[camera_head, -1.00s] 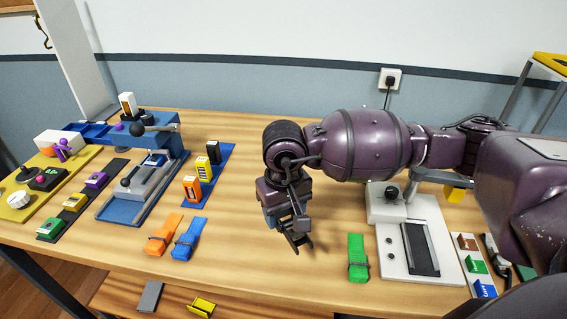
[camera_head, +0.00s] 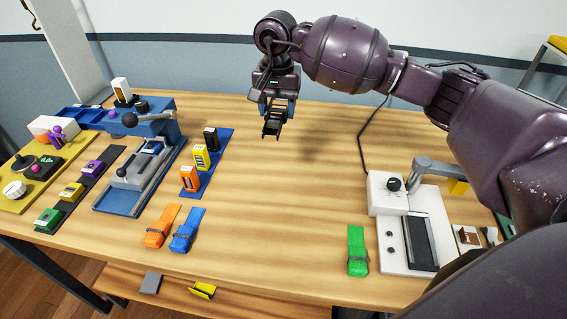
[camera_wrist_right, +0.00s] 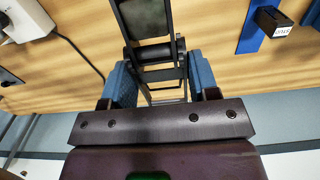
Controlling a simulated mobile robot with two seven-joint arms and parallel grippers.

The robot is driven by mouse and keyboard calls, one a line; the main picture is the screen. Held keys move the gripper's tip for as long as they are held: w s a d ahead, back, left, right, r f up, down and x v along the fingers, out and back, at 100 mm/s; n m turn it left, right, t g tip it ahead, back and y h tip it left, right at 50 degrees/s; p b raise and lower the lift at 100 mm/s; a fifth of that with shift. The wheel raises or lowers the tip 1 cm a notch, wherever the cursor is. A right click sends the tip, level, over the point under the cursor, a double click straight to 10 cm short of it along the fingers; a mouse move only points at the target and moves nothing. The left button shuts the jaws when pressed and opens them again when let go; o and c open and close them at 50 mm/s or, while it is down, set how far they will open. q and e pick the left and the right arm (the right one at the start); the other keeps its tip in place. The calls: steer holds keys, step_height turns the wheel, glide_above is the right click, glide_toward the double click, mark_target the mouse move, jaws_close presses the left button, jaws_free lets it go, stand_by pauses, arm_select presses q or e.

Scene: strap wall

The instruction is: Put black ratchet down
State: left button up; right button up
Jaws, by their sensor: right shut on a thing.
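My right gripper (camera_head: 274,108) is shut on the black ratchet (camera_head: 271,129) and holds it above the back middle of the wooden table. In the right wrist view the black metal frame of the ratchet (camera_wrist_right: 148,25) sits between the two blue finger pads of the gripper (camera_wrist_right: 160,88). It extends past the fingertips, and the table shows beyond it. I cannot tell its exact height above the wood. My left gripper is in neither view.
A blue strip (camera_head: 221,150) with black, yellow and orange blocks lies left of the gripper. Orange (camera_head: 161,227) and blue (camera_head: 187,230) strap bundles lie at front left. A green bundle (camera_head: 357,250) lies beside a white device (camera_head: 386,207). The table's middle is clear.

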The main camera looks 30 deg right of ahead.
mark_target(279, 171)
step_height(279, 171, down, 17)
steer(key=shift+f+b, duration=0.2)
steer(key=shift+b, duration=0.2)
steer(key=shift+f, duration=0.1)
steer(key=o, duration=1)
steer(key=shift+o, duration=0.2)
